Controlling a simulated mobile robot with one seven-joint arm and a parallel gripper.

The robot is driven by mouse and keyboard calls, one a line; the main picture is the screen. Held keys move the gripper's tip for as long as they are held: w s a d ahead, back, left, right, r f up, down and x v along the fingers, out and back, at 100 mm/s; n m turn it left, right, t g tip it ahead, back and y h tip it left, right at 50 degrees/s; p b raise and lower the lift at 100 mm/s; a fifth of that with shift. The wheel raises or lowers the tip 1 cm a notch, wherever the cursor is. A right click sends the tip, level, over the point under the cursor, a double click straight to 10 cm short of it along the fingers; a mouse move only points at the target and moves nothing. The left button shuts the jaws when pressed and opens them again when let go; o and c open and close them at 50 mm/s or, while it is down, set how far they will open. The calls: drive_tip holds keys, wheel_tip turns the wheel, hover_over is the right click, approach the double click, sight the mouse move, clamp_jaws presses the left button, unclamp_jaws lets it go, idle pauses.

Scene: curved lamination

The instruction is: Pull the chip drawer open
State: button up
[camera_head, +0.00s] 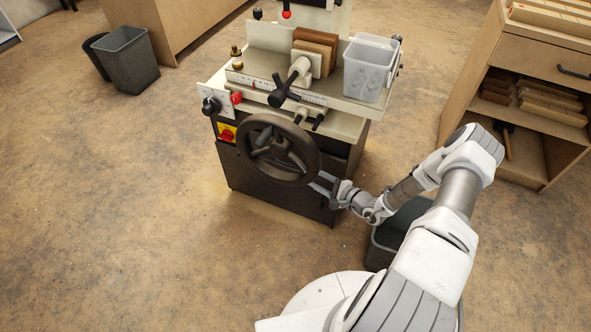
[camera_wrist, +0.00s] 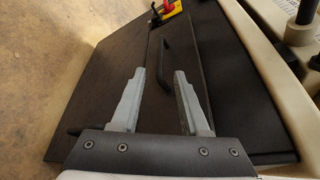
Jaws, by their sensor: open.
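The machine's dark lower cabinet (camera_head: 265,190) stands below the handwheel in the head view. In the wrist view, its dark front panel (camera_wrist: 112,75) carries a slim black bar handle (camera_wrist: 164,63); I take this to be the chip drawer's handle. The drawer looks shut. My gripper (camera_wrist: 160,74) is open, its two pale fingers pointing at the panel. The handle appears between and just beyond the fingertips; I cannot tell whether they touch it. In the head view my gripper (camera_head: 323,184) is at the cabinet's right side, below the handwheel, and the handle is hidden.
The handwheel (camera_head: 279,150) juts out close above my gripper. A red and yellow switch (camera_head: 227,132) is on the cabinet's left. A dark bin (camera_head: 384,246) stands under my arm. A wooden shelf unit (camera_head: 455,100) is at right.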

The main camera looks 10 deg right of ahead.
drive_tip(key=shift+b+x, duration=1.3)
drive_tip(key=shift+x, duration=3.4)
clamp_jaws()
